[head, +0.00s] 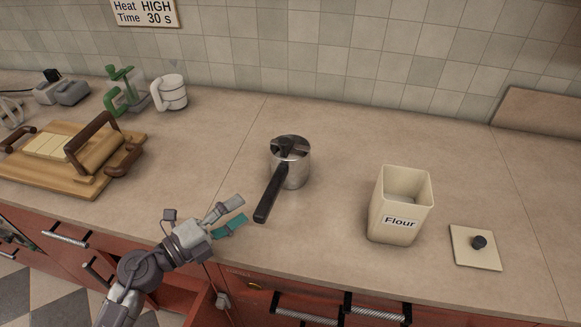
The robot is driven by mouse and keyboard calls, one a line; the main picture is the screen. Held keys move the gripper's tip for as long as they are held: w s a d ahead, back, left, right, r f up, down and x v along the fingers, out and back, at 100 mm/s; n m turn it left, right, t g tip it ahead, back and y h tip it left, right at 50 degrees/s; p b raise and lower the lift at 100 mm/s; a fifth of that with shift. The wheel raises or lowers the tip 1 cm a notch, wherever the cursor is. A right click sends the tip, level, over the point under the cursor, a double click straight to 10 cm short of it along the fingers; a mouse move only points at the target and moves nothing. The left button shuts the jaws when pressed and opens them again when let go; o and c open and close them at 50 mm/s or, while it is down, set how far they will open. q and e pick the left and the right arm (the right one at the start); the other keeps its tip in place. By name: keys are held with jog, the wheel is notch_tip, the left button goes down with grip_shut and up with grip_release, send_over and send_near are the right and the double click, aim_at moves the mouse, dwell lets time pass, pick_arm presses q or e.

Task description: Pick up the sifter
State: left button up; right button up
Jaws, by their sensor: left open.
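A round metal vessel (293,172) with a dark top and a long black handle stands upright on the counter at the middle; it may be the sifter. Its handle points down and left toward the front edge. A white cup-like vessel (174,92) with a side handle stands at the back left; I cannot tell for sure which of the two is the sifter. My left gripper (241,210) is open and empty near the counter's front edge, to the left of the black handle's end and apart from it. My right gripper is not in view.
An open flour canister (398,222) stands to the right, with its square lid (475,248) beside it. A wooden board (67,181) with a brown-handled roller is at left. A green-handled tool (124,88) stands behind. The counter (340,215) is clear between vessel and canister.

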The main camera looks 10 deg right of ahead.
aim_at(265, 191)
pick_arm(q)
jog(key=x, duration=0.3)
jog(key=shift+w+d, duration=0.15)
jog(key=shift+p+x, duration=0.55)
jog(key=shift+x, duration=0.45)
jog(key=x, duration=0.2)
jog(key=p+x, duration=0.1)
jog(key=shift+w+d+r, duration=0.15)
jog(key=shift+w+r, duration=0.1)
jog(key=shift+w, duration=0.05)
jog(key=shift+w+d+f, duration=0.1)
jog(key=shift+w+d, duration=0.1)
jog(key=shift+d, duration=0.1)
jog(key=shift+c, duration=0.3)
jog(key=shift+a, duration=0.1)
jog(key=shift+c, duration=1.3)
grip_shut()
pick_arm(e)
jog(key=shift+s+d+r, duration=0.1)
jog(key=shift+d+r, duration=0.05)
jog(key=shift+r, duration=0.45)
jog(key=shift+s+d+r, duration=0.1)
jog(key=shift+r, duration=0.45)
